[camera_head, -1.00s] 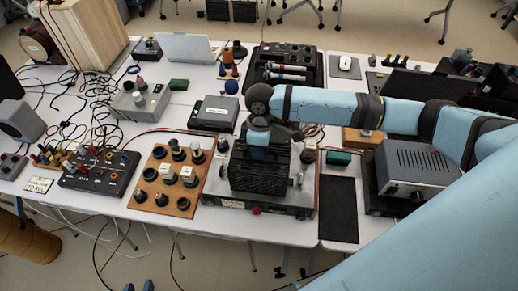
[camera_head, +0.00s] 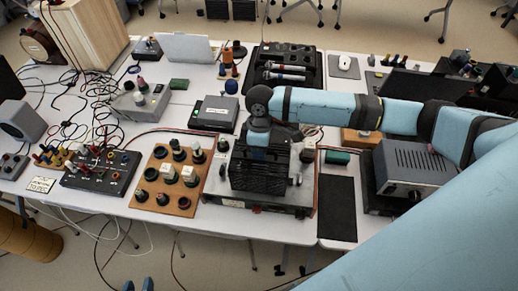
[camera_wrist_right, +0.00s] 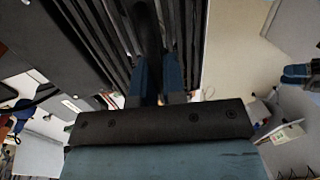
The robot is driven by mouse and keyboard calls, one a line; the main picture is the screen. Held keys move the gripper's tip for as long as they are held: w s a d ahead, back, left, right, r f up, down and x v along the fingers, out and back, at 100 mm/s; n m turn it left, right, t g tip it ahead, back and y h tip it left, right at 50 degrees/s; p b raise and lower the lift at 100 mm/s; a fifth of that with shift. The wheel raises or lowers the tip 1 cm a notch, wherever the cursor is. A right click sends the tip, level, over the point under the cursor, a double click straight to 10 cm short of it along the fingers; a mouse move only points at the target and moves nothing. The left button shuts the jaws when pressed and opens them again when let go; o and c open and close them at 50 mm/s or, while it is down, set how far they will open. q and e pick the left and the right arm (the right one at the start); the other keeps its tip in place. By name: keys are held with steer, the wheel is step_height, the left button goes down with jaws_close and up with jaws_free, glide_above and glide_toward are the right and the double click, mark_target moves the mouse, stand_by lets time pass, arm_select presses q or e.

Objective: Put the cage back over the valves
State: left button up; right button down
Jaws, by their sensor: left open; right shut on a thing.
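The cage (camera_head: 262,176), black and slatted, is over the middle of the grey amplifier chassis (camera_head: 238,203) at the front of the table. My right gripper (camera_head: 257,152) comes down on it from above and is shut on its top. In the right wrist view the two blue fingers (camera_wrist_right: 158,82) grip a bar of the slatted cage (camera_wrist_right: 88,35). The valves under the cage are hidden. I cannot tell whether the cage rests on the chassis or hangs just above it.
A wooden board (camera_head: 160,204) with several dark sockets and knobs lies left of the chassis. A black mat (camera_head: 337,208) lies bare to its right. A grey metal unit (camera_head: 412,168) stands beyond the mat. A dark grey box (camera_head: 214,113) stands behind the chassis.

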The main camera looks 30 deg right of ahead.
steer(key=shift+f, duration=0.35)
stand_by(0.4)
steer(key=c, duration=1.1)
jaws_free()
